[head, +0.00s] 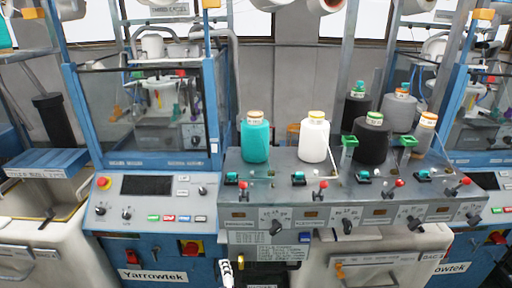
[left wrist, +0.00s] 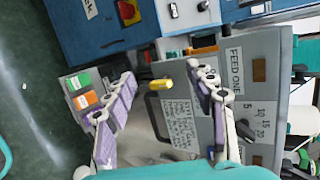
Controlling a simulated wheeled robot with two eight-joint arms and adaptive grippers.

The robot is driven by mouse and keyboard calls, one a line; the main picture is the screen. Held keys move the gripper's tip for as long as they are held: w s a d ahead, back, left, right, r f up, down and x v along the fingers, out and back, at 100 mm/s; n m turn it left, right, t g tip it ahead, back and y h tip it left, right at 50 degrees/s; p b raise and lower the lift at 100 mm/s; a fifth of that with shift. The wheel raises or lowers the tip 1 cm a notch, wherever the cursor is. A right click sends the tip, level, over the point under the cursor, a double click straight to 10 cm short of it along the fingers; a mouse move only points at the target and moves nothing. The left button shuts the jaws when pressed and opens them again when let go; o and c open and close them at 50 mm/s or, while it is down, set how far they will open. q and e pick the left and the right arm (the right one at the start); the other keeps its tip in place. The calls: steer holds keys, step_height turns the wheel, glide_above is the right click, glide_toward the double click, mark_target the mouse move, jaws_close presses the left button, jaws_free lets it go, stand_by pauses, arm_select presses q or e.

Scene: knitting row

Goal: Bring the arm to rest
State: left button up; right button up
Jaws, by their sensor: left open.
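My left gripper shows in the left wrist view (left wrist: 162,75) with its two purple and white fingers spread wide. Nothing is held between them. Behind the gap is a grey panel (left wrist: 222,100) marked FEED ONE, with a printed text label and a yellow piece (left wrist: 160,84). In the head view only a small white and black part of an arm or finger (head: 227,272) shows at the bottom edge, in front of the machine's lower front. I cannot tell there how far it is from the panel. My right gripper is in neither view.
A grey feed console (head: 300,185) with red-knobbed levers carries a teal cone (head: 255,140), a white cone (head: 314,140), a black cone (head: 371,143) and others. A blue-framed knitting machine (head: 150,212) stands left of it. Green floor (left wrist: 40,90) shows in the wrist view.

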arm_select(q)
steer(key=s+a+f+n+g+h, duration=0.3)
steer(key=s+a+n+g, duration=0.2)
steer(key=a+n, duration=0.5)
steer(key=s+n, duration=0.2)
steer(key=n, duration=0.4)
steer(key=shift+n, duration=0.4)
